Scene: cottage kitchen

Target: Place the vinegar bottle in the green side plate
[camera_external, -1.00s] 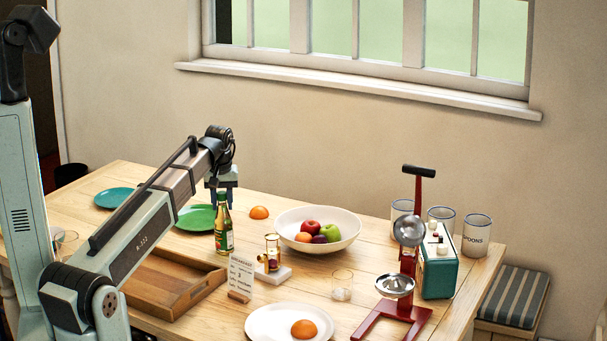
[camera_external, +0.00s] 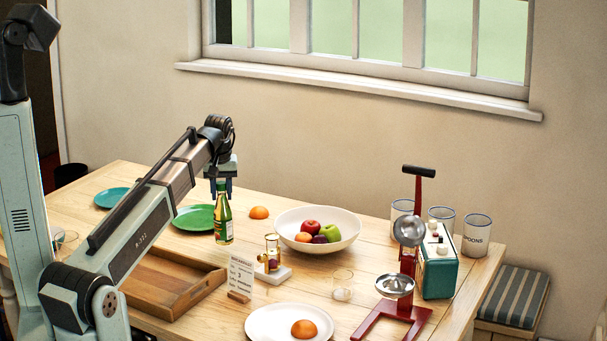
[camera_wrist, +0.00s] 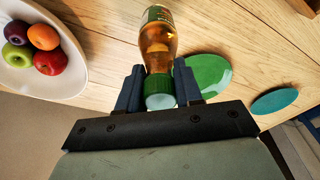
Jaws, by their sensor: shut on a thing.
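The vinegar bottle (camera_external: 223,222) is upright, with a green cap and amber contents, just right of the green side plate (camera_external: 187,219). In the wrist view the bottle (camera_wrist: 158,42) runs up from between my fingers. My gripper (camera_external: 221,190) is shut on its neck from above; the fingers (camera_wrist: 158,88) flank the neck and cap in the wrist view. The green side plate (camera_wrist: 212,72) lies empty beside the bottle there. I cannot tell whether the bottle's base touches the table.
A blue plate (camera_external: 112,197) lies at the far left. A white fruit bowl (camera_external: 345,240), an orange (camera_external: 259,212) and a small glass stand (camera_external: 272,258) are to the right. A wooden tray (camera_external: 170,285) is in front. A red juicer (camera_external: 405,270) stands further right.

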